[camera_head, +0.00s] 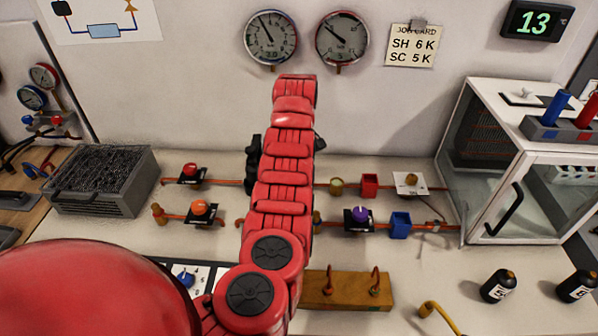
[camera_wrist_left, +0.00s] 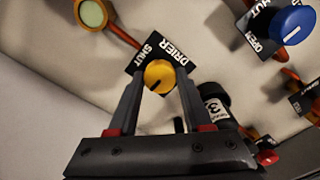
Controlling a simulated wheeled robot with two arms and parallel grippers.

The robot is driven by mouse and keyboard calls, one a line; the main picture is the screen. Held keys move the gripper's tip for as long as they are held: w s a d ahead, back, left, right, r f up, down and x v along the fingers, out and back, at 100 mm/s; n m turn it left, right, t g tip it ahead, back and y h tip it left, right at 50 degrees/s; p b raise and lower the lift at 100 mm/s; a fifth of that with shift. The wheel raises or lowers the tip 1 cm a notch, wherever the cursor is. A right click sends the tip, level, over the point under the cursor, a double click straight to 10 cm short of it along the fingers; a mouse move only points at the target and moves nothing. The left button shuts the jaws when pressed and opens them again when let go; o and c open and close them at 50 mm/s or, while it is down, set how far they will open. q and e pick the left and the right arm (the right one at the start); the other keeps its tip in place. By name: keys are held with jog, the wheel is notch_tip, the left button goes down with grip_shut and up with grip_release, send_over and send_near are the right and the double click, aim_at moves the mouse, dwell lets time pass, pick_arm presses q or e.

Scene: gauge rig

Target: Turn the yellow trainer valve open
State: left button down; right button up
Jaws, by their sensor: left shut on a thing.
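The yellow valve knob (camera_wrist_left: 160,75) sits on a black plate (camera_wrist_left: 136,66) lettered DRIER and SHUT in the left wrist view. A short dark line marks the knob's face. My left gripper (camera_wrist_left: 161,83) has a finger on each side of the knob and is shut on it. In the head view my red left arm runs up the middle and hides the yellow valve and my left gripper. My right gripper is in neither view.
A blue knob (camera_wrist_left: 292,25) and a bottle marked 3 (camera_wrist_left: 216,107) are near my left gripper. A red knob (camera_head: 190,170), orange knob (camera_head: 199,208) and purple knob (camera_head: 360,214) flank my arm. A glass cabinet (camera_head: 483,110) stands right. Two gauges (camera_head: 271,38) hang behind.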

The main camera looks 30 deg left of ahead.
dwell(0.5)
pick_arm(q)
jog(key=shift+c, duration=1.6)
grip_release()
notch_tip(320, 180, up, 17)
jog(key=p, duration=0.3)
jog(key=shift+r, duration=0.2)
